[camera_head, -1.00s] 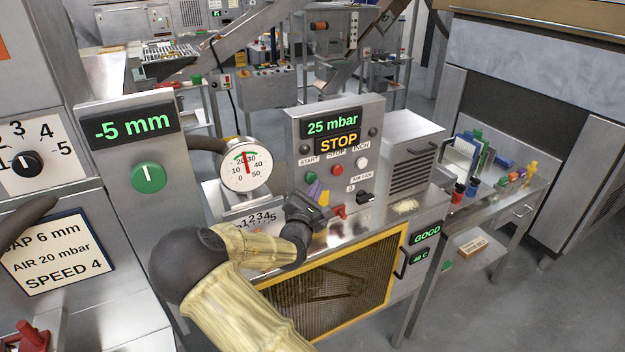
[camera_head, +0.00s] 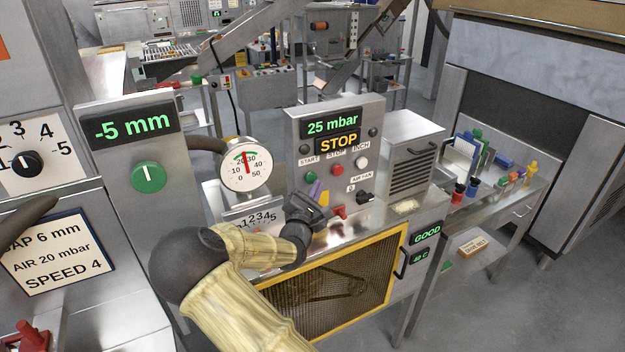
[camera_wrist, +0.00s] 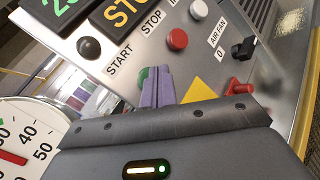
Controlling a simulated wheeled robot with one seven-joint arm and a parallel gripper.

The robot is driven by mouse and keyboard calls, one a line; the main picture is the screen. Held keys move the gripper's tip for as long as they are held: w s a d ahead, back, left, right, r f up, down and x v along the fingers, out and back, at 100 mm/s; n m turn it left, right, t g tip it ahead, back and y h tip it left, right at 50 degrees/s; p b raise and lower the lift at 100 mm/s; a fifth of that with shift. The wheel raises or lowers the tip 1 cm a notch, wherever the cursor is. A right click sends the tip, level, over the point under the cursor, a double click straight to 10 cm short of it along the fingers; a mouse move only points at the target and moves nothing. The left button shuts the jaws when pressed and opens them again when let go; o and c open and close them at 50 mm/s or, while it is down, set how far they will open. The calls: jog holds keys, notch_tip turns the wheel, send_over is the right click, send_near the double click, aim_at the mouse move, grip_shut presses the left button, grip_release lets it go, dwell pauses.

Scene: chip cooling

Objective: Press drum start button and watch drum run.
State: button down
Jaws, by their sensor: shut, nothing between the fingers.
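The control panel (camera_head: 292,130) has a green START button (camera_head: 311,177), a red STOP button (camera_head: 337,169) and a white INCH button (camera_head: 362,162). Its display (camera_head: 338,143) reads STOP in yellow, under 25 mbar in green. My gripper (camera_head: 318,191) is shut and empty, its purple fingers just below the START button. In the wrist view the fingers (camera_wrist: 157,87) cover most of the green button (camera_wrist: 144,76). I cannot tell whether they touch it. A yellow-framed mesh guard (camera_head: 388,260) covers dark mechanism parts below the panel; the drum itself is not clearly seen.
A dial gauge (camera_head: 246,166) stands left of the panel, its needle near 25. The AIR FAN switch (camera_head: 364,197) and a red lever (camera_head: 339,211) are close to my gripper's right. A grey vented box (camera_head: 412,150) stands right of the panel.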

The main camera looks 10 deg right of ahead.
jog(key=shift+w, duration=0.15)
jog(key=shift+w+a, duration=0.1)
jog(key=shift+w, duration=0.15)
jog(key=shift+w+a, duration=0.15)
jog(key=shift+w, duration=0.3)
dwell(1.2)
jog(key=shift+s, duration=0.15)
jog(key=shift+s+d+p, duration=0.25)
jog(key=shift+s+p, duration=0.1)
jog(key=shift+s, duration=0.35)
jog(key=s, duration=0.1)
jog(key=s+d, duration=0.1)
jog(key=s, duration=0.2)
jog(key=shift+s+d, duration=0.3)
jog(key=shift+s, duration=0.1)
dwell(0.5)
